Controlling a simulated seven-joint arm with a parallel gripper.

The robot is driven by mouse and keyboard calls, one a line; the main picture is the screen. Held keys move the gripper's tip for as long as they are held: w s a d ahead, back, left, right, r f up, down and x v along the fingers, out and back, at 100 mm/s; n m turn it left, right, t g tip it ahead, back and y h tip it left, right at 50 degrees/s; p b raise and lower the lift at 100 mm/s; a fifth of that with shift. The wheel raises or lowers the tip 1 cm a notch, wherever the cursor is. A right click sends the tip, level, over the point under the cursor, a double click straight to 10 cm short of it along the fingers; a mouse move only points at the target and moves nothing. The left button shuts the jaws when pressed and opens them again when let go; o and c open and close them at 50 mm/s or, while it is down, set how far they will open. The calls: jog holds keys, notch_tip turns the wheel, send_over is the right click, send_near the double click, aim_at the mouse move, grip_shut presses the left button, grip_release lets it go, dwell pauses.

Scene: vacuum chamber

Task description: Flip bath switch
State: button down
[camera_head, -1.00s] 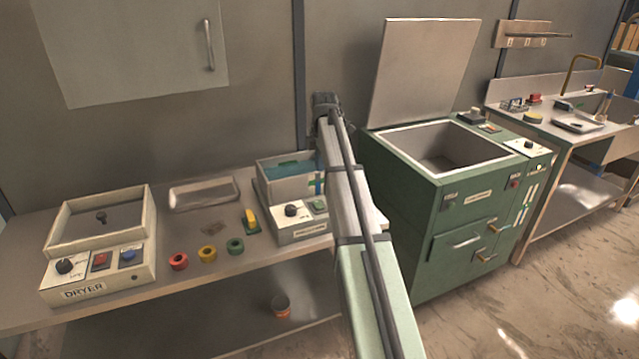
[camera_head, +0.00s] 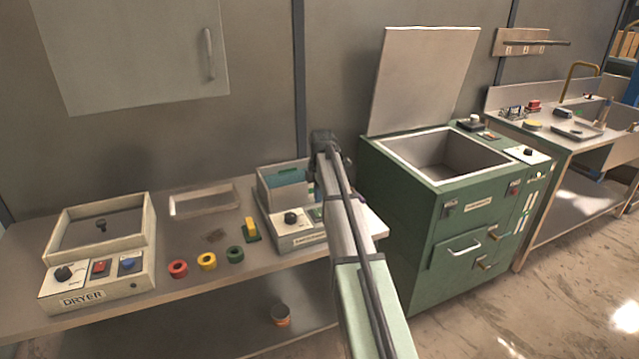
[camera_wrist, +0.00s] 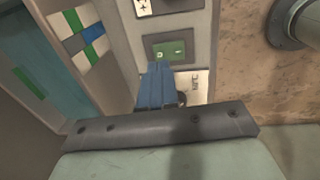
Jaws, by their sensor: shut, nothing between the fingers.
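The bath (camera_head: 285,178) is a pale box with blue-green liquid, standing at the right end of the bench. Its front panel carries a dark knob (camera_head: 291,218) and a green switch (camera_head: 316,213), partly beside my arm. In the wrist view the green switch (camera_wrist: 168,49) sits in a grey frame on the panel. My gripper (camera_wrist: 159,70) shows there as blue fingers, shut and empty, their tips just below the switch in the picture. I cannot tell whether they touch it.
A dryer (camera_head: 98,250) stands at the left of the bench. Red, yellow and green rings (camera_head: 207,261) and a yellow-green block (camera_head: 251,229) lie between dryer and bath. A green chamber cabinet (camera_head: 420,235) with its lid raised stands close to the right of my arm.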

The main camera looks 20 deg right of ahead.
aim_at(318, 211)
jog(key=shift+w+f, duration=0.15)
jog(key=shift+f, duration=1)
jog(key=shift+w+f, duration=0.1)
jog(key=shift+f, duration=1)
jog(key=shift+w+f, duration=0.1)
jog(key=shift+f, duration=0.1)
jog(key=shift+s, duration=0.2)
jog(key=shift+s+r, duration=0.2)
jog(key=shift+s, duration=0.45)
jog(key=shift+r, duration=0.1)
notch_tip(318, 211, up, 14)
jog(key=s, duration=0.1)
jog(key=shift+s, duration=0.3)
